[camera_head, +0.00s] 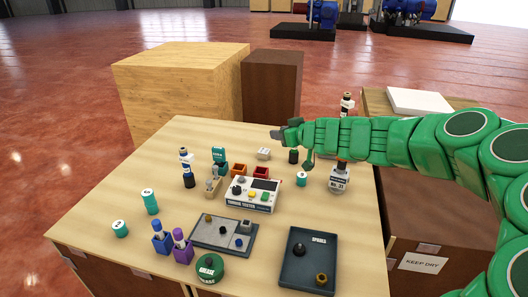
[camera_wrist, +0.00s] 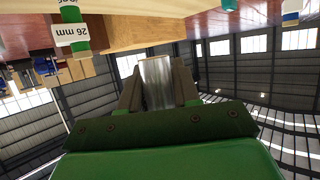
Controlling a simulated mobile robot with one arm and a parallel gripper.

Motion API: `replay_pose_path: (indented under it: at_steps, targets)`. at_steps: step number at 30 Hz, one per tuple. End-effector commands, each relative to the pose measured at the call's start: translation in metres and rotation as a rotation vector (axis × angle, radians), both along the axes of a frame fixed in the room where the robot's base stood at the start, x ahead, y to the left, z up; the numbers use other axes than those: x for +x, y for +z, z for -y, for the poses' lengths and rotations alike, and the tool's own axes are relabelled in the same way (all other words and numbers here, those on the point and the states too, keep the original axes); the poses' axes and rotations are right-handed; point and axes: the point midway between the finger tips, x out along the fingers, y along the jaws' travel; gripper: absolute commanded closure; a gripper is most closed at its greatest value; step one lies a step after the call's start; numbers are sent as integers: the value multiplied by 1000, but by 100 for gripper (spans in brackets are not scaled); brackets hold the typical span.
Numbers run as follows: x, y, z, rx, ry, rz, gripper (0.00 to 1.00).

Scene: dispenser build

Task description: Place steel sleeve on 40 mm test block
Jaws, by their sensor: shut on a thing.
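My gripper (camera_wrist: 157,85) is shut on a shiny steel sleeve (camera_wrist: 157,82), a plain metal cylinder held between the two fingers. In the head view my gripper (camera_head: 280,133) is above the far part of the table, and the sleeve cannot be made out there. Teal test blocks stand on the table: a short one (camera_head: 120,229) and a tall one (camera_head: 149,201) at the left, and another (camera_head: 302,179) right of the middle. Their labels are too small to read in the head view. I cannot tell which block is 40 mm.
A tester box (camera_head: 252,196) with buttons stands mid-table. A grey tray (camera_head: 222,239), a dark spares tray (camera_head: 307,275) and a green grease tin (camera_head: 209,269) are in front. Blue (camera_head: 162,240) and purple (camera_head: 182,249) bottles stand nearby. The left back of the table is clear.

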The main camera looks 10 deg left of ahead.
Motion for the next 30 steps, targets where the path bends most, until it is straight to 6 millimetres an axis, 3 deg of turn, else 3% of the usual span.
replay_pose_path:
  at_steps: [3, 9, 17, 30]
  targets:
    - [2, 1, -17, 2, -22, 1, 100]
    - [5, 2, -34, 2, -56, 2, 100]
    - [9, -1, -41, 0, -77, 0, 100]
    - [50, -23, -61, -5, -75, 1, 100]
